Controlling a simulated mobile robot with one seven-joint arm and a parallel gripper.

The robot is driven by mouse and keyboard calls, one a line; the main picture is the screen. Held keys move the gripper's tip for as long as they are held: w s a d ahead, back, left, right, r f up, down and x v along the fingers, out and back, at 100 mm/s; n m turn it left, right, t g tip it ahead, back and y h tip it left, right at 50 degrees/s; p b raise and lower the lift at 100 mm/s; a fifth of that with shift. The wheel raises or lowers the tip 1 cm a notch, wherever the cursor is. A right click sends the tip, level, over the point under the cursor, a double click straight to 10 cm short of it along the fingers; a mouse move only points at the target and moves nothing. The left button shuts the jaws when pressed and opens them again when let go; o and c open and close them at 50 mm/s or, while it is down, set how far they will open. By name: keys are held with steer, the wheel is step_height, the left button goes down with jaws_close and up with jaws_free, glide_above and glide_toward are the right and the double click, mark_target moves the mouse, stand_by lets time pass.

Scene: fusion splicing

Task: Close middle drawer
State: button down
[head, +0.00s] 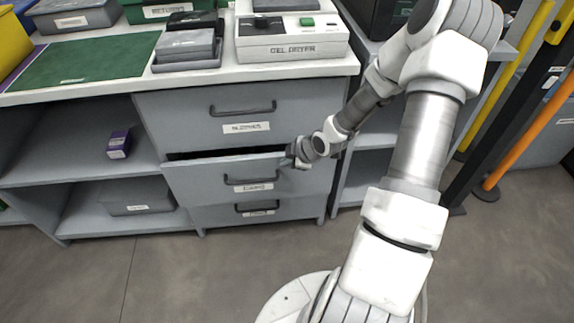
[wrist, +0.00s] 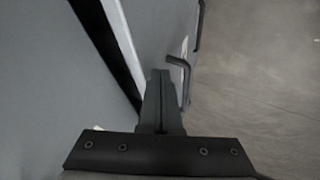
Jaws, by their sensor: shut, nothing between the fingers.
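The middle drawer (head: 213,180) of the grey cabinet stands partly open, with a dark gap along its top edge. Its black bar handle (head: 249,179) and white label are on its front. My gripper (head: 292,158) is at the right part of this drawer front, near its top edge. In the wrist view my gripper (wrist: 161,78) has its two fingers together and empty, close to the drawer front (wrist: 156,30). The handle (wrist: 181,66) shows just beyond the fingertips. I cannot tell whether the fingertips touch the drawer.
The top drawer (head: 190,112) above and the bottom drawer (head: 217,214) below look shut. Open shelves with a purple box (head: 119,144) are at left. The floor (head: 130,275) in front is clear.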

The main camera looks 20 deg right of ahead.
steer(key=w+p, duration=0.1)
steer(key=w+d+p, duration=0.1)
steer(key=w, duration=0.1)
steer(key=shift+w+r, duration=0.2)
steer(key=shift+w, duration=0.05)
steer(key=shift+w+d+f, duration=0.1)
steer(key=shift+w+d, duration=0.2)
steer(key=shift+w, duration=0.35)
steer(key=shift+a, duration=0.1)
